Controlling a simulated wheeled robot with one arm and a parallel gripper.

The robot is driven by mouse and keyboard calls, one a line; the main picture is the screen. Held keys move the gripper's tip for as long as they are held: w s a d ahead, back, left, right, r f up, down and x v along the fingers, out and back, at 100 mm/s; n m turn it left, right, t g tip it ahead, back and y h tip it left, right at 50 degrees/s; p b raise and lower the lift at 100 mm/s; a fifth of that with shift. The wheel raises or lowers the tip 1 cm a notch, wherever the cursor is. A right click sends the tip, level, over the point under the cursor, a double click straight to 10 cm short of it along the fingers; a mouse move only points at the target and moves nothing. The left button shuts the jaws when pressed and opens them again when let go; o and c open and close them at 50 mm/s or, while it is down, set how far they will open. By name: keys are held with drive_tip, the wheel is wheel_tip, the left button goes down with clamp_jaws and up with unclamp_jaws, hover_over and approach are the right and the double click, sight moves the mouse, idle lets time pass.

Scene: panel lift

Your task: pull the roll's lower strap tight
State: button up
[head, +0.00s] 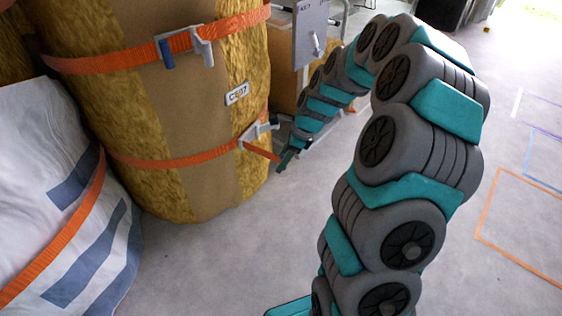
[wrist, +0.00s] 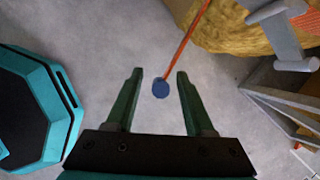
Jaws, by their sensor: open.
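The roll (head: 105,120) is a big yellow-brown bale with a brown paper band, standing upright at the left of the head view. Its lower strap (head: 180,161) is orange and runs around it to a grey buckle (head: 257,133). The strap's loose tail (head: 262,152) sticks out from the buckle toward my gripper (head: 287,158). In the wrist view the tail (wrist: 188,38) ends in a round blue tab (wrist: 160,89). The tab appears between the two open fingers of my gripper (wrist: 159,73), with gaps on both sides. I cannot tell its depth relative to them.
An upper orange strap (head: 120,60) with a blue-and-grey buckle circles the roll. A white bag (head: 50,170) with another orange strap stands at lower left. A grey metal frame (head: 311,35) stands behind my arm. The floor at right is clear, with coloured lines.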

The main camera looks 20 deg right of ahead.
drive_tip(key=v, duration=0.6)
drive_tip(key=shift+s+r, duration=0.15)
drive_tip(key=shift+r, duration=0.05)
drive_tip(key=s+a+r+n+g+h+p, duration=0.1)
drive_tip(key=s+a+r+n+p, duration=0.1)
drive_tip(key=s+a+r+n, duration=0.45)
drive_tip(key=s+a+r+n+g+p, duration=0.1)
drive_tip(key=s+a+r+n+p, duration=0.2)
drive_tip(key=s+n, duration=0.45)
drive_tip(key=s+r+n+g+h+p, duration=0.1)
drive_tip(key=s+r+n, duration=0.2)
drive_tip(key=s, duration=0.7)
drive_tip(key=s+d+r+n+h+p, duration=0.1)
drive_tip(key=s+r+n+h+p, duration=0.1)
drive_tip(key=s+n, duration=0.4)
drive_tip(key=s+r, duration=0.1)
drive_tip(key=s, duration=0.2)
drive_tip(key=shift+s+g, duration=0.4)
drive_tip(key=shift+d+r, duration=0.1)
drive_tip(key=shift+d, duration=0.05)
drive_tip(key=shift+c, duration=0.3)
